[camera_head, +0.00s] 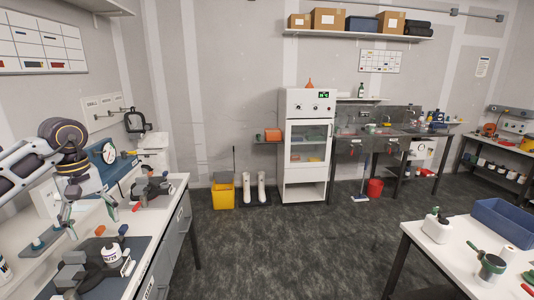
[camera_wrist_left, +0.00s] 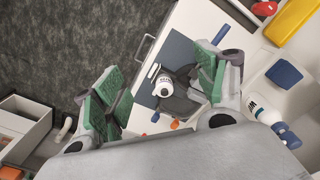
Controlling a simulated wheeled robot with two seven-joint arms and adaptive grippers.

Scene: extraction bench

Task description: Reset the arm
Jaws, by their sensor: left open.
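My left arm comes in from the left in the head view. Its gripper (camera_head: 88,212) hangs above the left bench (camera_head: 172,200), fingers pointing down. In the left wrist view the gripper (camera_wrist_left: 157,98) has its green-padded fingers spread wide with nothing held between them. My right gripper is not in view.
The bench also holds a dark clamp-like fixture (camera_head: 150,186), a round gauge (camera_head: 109,152) and a second bottle (camera_wrist_left: 262,108). A table with a blue bin (camera_head: 503,222) stands at right. A yellow bucket (camera_head: 223,195) and a white cabinet (camera_head: 306,172) stand behind. The floor between is clear.

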